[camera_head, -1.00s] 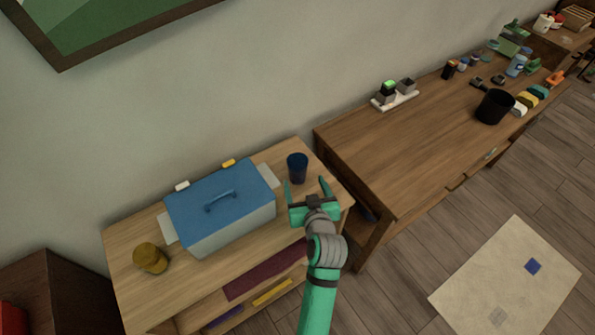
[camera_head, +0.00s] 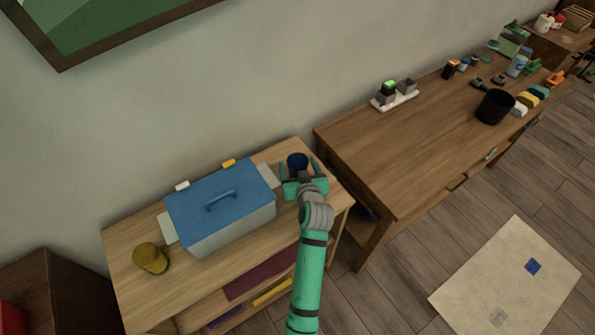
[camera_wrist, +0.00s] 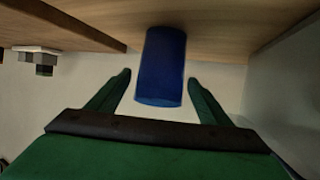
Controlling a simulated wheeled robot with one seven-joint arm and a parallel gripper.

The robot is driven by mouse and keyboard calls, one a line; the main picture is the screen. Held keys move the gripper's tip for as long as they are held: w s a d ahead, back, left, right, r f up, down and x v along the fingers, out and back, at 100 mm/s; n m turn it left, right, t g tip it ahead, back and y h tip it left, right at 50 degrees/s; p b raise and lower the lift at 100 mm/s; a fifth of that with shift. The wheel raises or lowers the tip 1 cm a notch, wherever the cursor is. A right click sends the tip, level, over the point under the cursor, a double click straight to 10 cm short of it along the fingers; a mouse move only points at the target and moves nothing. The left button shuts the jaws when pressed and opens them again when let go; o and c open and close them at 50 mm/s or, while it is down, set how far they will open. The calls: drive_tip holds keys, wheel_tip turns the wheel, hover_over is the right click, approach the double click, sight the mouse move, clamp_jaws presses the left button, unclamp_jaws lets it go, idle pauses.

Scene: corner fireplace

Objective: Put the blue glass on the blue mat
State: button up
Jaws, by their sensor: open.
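The dark blue glass (camera_head: 297,160) stands upright near the right end of the small wooden cabinet top, beside the blue-lidded box. My gripper (camera_head: 300,173) is open, with its fingers reaching to either side of the glass. In the wrist view the glass (camera_wrist: 161,66) appears between the two open green fingers, with a gap on each side. I see no clear blue mat. A small blue square (camera_head: 533,266) lies on the pale rug on the floor, and I cannot tell whether it is the mat.
The box with the blue lid (camera_head: 222,195) stands close left of my gripper. A mustard-coloured cup (camera_head: 150,258) is at the cabinet's left end. A wooden desk (camera_head: 400,150) stands to the right, with a black cup (camera_head: 494,107) and small items; its near part is clear.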

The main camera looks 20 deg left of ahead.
sight(296, 154)
drive_tip(key=shift+w+a+f, duration=0.15)
drive_tip(key=shift+w, duration=0.1)
drive_tip(key=shift+c, duration=0.6)
drive_tip(key=c, duration=1.2)
drive_tip(key=shift+r, duration=0.65)
wheel_tip(296, 154, up, 2)
drive_tip(key=shift+r, duration=0.15)
drive_tip(key=s+d+r, duration=0.1)
drive_tip(key=s+r, duration=0.2)
drive_tip(key=s, duration=0.1)
drive_tip(key=s+d+r, duration=0.1)
drive_tip(key=s+r, duration=0.2)
drive_tip(key=s, duration=0.2)
drive_tip(key=s+d+r, duration=0.1)
drive_tip(key=s+r, duration=0.2)
drive_tip(key=s, duration=0.1)
drive_tip(key=shift+s+r, duration=0.25)
drive_tip(key=shift+s, duration=0.15)
